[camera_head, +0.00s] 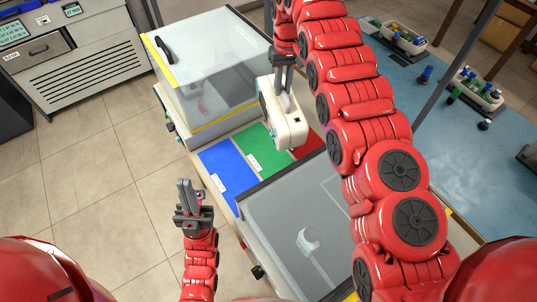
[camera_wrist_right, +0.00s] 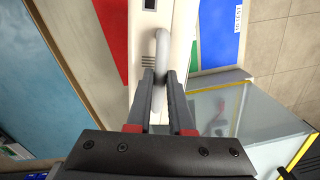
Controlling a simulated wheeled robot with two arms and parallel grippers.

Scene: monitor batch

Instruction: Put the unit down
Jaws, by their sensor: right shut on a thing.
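The unit, a white box with a handle (camera_head: 291,132), hangs upright over the colored zones in the head view; I cannot tell whether its base touches them. My right gripper (camera_head: 287,72) is shut on its handle from above. In the right wrist view the fingers (camera_wrist_right: 160,85) close on the pale handle (camera_wrist_right: 161,45), with the white body of the unit (camera_wrist_right: 148,22) below. A blue zone (camera_head: 224,172), a green zone (camera_head: 258,151) and a red zone (camera_head: 309,144) lie side by side. My left gripper (camera_head: 188,193) is empty; its finger gap is unclear.
A clear-lidded enclosure (camera_head: 208,50) stands behind the zones, and a grey-topped box (camera_head: 300,225) stands in front. A blue table (camera_head: 470,150) at the right holds trays of small parts (camera_head: 478,88). Open tiled floor (camera_head: 100,160) lies at the left.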

